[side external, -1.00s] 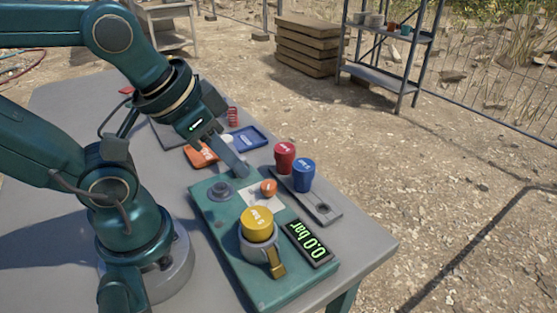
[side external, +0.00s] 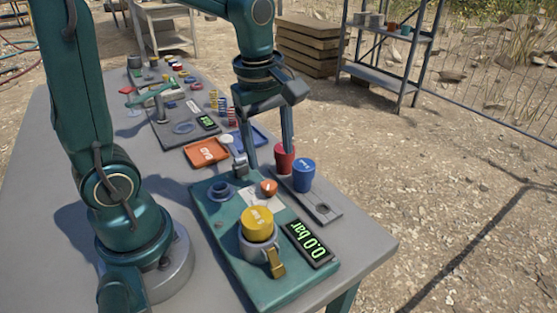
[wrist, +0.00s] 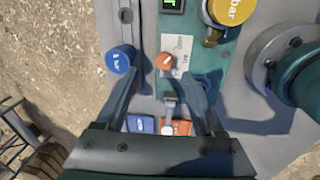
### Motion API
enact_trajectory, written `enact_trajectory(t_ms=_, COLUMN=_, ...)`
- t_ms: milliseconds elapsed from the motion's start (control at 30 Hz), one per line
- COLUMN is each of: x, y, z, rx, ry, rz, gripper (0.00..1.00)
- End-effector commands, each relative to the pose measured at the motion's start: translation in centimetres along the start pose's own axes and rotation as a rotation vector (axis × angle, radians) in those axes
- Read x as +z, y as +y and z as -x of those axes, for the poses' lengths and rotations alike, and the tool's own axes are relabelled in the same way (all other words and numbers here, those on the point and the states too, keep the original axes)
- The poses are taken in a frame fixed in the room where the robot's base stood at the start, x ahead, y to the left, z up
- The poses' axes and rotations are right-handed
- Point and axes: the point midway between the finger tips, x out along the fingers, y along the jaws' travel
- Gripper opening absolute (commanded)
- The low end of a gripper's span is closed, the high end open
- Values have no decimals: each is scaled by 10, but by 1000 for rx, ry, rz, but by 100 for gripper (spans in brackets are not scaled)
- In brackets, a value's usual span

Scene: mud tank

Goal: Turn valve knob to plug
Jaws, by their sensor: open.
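The small orange knob (side external: 268,187) sits on the teal panel (side external: 215,232), beside a white printed label (side external: 254,203). It also shows in the wrist view (wrist: 165,61), just beyond and between my fingertips. A yellow bar-labelled plug (side external: 257,222) sits in a metal fitting with a brass lever (side external: 275,263). My gripper (side external: 270,162) is open, pointing down above the far end of the panel. Its fingers (wrist: 164,86) are wide apart with nothing held between them.
A red plug (side external: 284,155), partly behind a finger, and a blue plug (side external: 304,174) stand on a grey rack (side external: 318,207) at the right. A display (side external: 306,244) reads 0.0 bar. Orange (side external: 206,152) and blue trays lie behind the panel. A second station (side external: 185,128) stands farther back.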

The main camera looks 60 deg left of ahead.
Motion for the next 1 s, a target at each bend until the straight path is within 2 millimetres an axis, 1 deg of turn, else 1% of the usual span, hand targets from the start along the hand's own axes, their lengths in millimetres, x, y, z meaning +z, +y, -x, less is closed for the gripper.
enact_trajectory(t_ms=33, x=-4, y=2, z=-9, rx=-35, ry=-6, rz=29, gripper=70)
enact_trajectory(t_ms=100, x=-7, y=3, z=-18, rx=-67, ry=-12, rz=42, gripper=70)
enact_trajectory(t_ms=233, x=-10, y=0, z=-28, rx=-108, ry=-21, rz=56, gripper=70)
enact_trajectory(t_ms=367, x=-11, y=-3, z=-39, rx=-119, ry=-23, rz=60, gripper=70)
enact_trajectory(t_ms=633, x=-10, y=-6, z=-70, rx=-119, ry=-23, rz=58, gripper=70)
enact_trajectory(t_ms=800, x=-10, y=-7, z=-80, rx=-115, ry=-22, rz=57, gripper=70)
enact_trajectory(t_ms=1000, x=-10, y=-7, z=-80, rx=-113, ry=-22, rz=57, gripper=70)
